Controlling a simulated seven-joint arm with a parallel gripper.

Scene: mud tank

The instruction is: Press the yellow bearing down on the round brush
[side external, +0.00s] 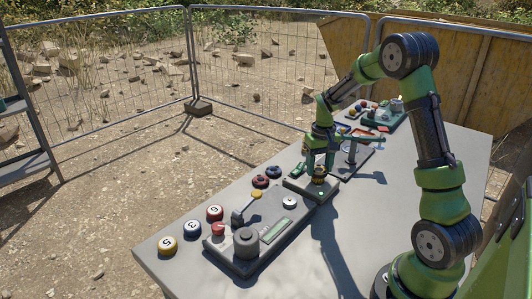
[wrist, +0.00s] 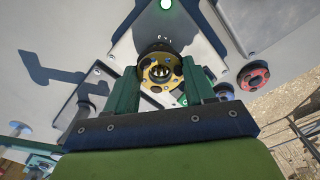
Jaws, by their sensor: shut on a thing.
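The yellow bearing (wrist: 147,76) is a ring with dark studs, held between the two dark green fingers of my gripper (wrist: 160,70) in the wrist view. A dark round part (wrist: 154,48) shows just beyond it, probably the round brush; most of it is hidden by the bearing. I cannot tell whether they touch. In the side external view my gripper (side external: 318,168) points down over a grey plate (side external: 300,189) with a lit green lamp (side external: 321,193). A little yellow shows between the fingers there; the brush is not clear.
A dark panel with a round knob (side external: 247,243) and lever stands in front on the grey table (side external: 160,264). Behind stand a grey post (side external: 350,150) and coloured trays. Mesh fencing (side external: 100,75) surrounds the place.

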